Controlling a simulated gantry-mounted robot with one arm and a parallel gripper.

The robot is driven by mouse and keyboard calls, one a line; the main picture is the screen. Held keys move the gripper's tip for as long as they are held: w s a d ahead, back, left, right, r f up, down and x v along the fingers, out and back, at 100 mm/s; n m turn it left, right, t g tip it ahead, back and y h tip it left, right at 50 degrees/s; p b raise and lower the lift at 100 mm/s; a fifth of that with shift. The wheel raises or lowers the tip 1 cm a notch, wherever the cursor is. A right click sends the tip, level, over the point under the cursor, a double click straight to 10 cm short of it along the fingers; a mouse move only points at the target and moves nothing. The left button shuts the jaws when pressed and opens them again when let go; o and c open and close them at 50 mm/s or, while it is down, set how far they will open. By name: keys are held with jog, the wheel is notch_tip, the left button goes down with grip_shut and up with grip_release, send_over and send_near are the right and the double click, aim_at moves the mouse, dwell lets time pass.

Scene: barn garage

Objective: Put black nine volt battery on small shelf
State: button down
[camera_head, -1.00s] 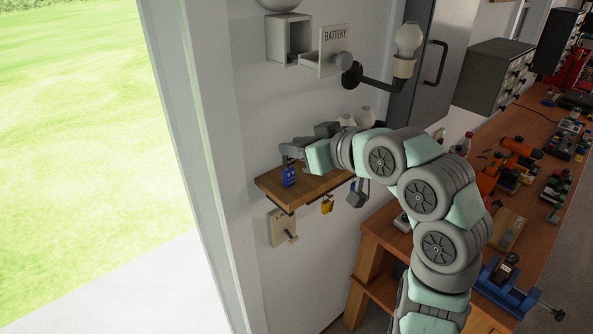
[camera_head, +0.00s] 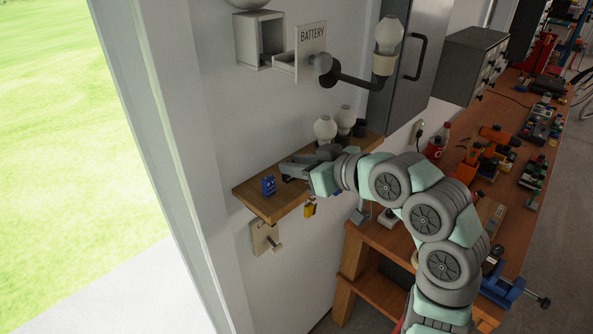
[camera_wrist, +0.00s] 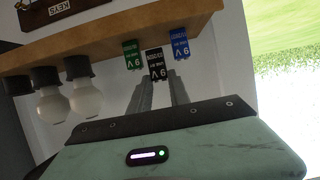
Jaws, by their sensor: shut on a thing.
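The black nine volt battery (camera_wrist: 156,65) is between my gripper's fingertips (camera_wrist: 157,82) in the wrist view, which shows the shelf upside down. My gripper is shut on it. A green battery (camera_wrist: 132,55) and a blue battery (camera_wrist: 180,44) are on either side of it at the small wooden shelf (camera_wrist: 108,38). In the head view my gripper (camera_head: 284,174) is low over the shelf (camera_head: 268,208), just right of the blue battery (camera_head: 268,186). The black battery cannot be made out there. I cannot tell whether it touches the shelf.
Light bulbs (camera_head: 325,129) stand in dark holders farther back on the shelf. A sign marked BATTERY (camera_head: 311,50) and a lamp arm (camera_head: 352,80) project from the wall above. The shelf's near left corner is bare. A cluttered workbench (camera_head: 500,190) is at right.

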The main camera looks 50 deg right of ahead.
jog(key=shift+f, duration=1.2)
jog(key=shift+f, duration=0.15)
jog(key=c, duration=1.2)
grip_release()
jog(key=shift+s+r, duration=0.15)
jog(key=shift+r, duration=0.1)
jog(key=b+v, duration=0.1)
jog(key=v, duration=1)
jog(key=shift+s+b, duration=0.3)
jog(key=shift+b, duration=0.1)
jog(key=shift+r, duration=0.15)
